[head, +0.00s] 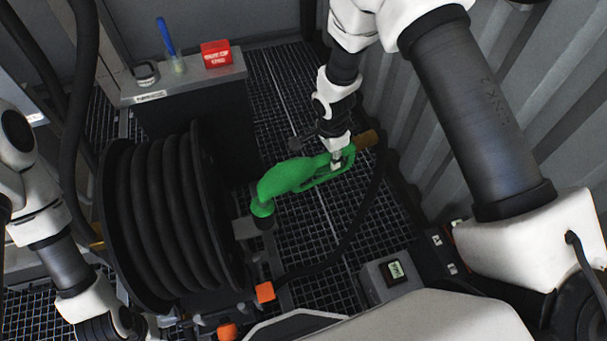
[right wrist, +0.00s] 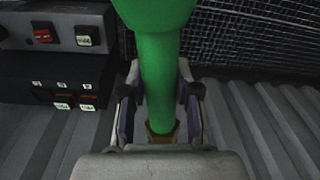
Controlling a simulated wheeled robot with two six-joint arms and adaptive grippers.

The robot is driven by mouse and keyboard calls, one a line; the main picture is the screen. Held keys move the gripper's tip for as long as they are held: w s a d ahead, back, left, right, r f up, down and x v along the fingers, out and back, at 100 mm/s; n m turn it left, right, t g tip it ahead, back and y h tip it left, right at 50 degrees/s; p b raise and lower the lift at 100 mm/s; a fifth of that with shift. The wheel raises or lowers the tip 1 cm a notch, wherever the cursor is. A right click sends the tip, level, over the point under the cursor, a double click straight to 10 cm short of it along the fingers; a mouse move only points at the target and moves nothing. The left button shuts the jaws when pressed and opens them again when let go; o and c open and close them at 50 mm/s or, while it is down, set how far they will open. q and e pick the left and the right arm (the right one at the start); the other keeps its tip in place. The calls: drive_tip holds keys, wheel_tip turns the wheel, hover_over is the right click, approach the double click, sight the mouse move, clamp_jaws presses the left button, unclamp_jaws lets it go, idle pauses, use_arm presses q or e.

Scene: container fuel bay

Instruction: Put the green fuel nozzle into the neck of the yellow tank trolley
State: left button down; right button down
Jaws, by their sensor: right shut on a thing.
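The green fuel nozzle (head: 290,178) is held in the air above the grating floor, its dark-tipped end (head: 264,222) angled down to the left. My right gripper (head: 338,158) is shut on the nozzle near its brown hose end (head: 367,139). In the right wrist view, the green nozzle (right wrist: 165,70) runs between the two fingers (right wrist: 160,105), with the brown end (right wrist: 162,132) below. My left arm comes in at the left, but its fingers are not visible. No yellow tank trolley or neck can be made out in either view.
A black hose reel (head: 165,220) stands left of the nozzle. A black hose (head: 352,240) curves from the nozzle's end down across the grating. A cabinet (head: 185,85) stands behind; a corrugated wall (head: 440,130) is at right.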

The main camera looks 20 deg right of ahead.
wheel_tip(320, 180, up, 12)
drive_tip(key=p, duration=0.8)
drive_tip(key=shift+f, duration=0.15)
